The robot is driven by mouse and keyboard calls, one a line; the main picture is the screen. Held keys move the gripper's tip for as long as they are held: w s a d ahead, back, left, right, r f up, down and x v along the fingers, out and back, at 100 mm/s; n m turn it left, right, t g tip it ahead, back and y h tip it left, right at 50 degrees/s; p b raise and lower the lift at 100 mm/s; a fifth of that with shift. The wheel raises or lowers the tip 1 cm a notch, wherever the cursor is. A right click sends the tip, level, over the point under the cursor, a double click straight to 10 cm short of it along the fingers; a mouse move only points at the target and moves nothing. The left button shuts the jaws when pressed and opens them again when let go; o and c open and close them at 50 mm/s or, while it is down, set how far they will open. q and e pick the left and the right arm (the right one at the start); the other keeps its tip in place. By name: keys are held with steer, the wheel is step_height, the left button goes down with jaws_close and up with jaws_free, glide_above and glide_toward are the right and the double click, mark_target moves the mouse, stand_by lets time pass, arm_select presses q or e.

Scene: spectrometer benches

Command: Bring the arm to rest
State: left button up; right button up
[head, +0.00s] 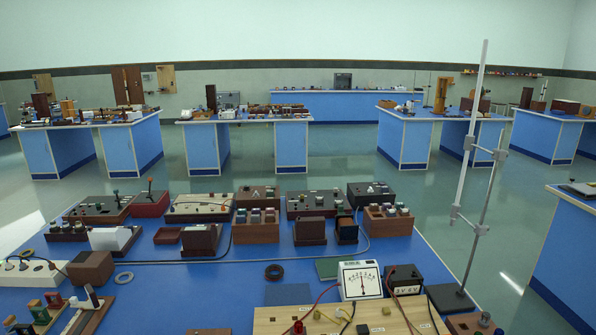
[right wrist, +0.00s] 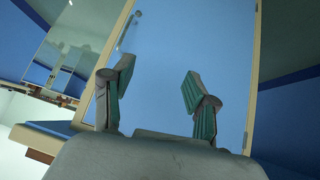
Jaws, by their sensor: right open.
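My right gripper (right wrist: 158,88) shows in the right wrist view with its two green-padded fingers spread apart. Nothing is between the fingers. Behind them is a light blue cabinet panel (right wrist: 165,50) with pale edging; I cannot tell how far off it is. Neither of my arms shows in the head view, and my left gripper is in no view.
A blue bench (head: 215,275) crowded with apparatus fills the near part of the head view. A meter (head: 360,280) and a retort stand (head: 480,220) holding a glass tube are at its right. More benches (head: 290,145) stand behind, with open floor (head: 345,160) between.

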steer(key=s+a+f+g, duration=0.2)
steer(key=s+a+f, duration=0.3)
steer(key=s, duration=0.5)
steer(key=s+a+f+n+g, duration=0.1)
steer(key=s+a+f+g, duration=0.2)
steer(key=s, duration=0.7)
steer(key=s+a+f+n+g+y, duration=0.1)
steer(key=s+a+f+g, duration=0.1)
steer(key=s+a+f, duration=0.6)
step_height(320, 180, down, 3)
steer(key=shift+s+g, duration=0.3)
steer(key=shift+s, duration=0.7)
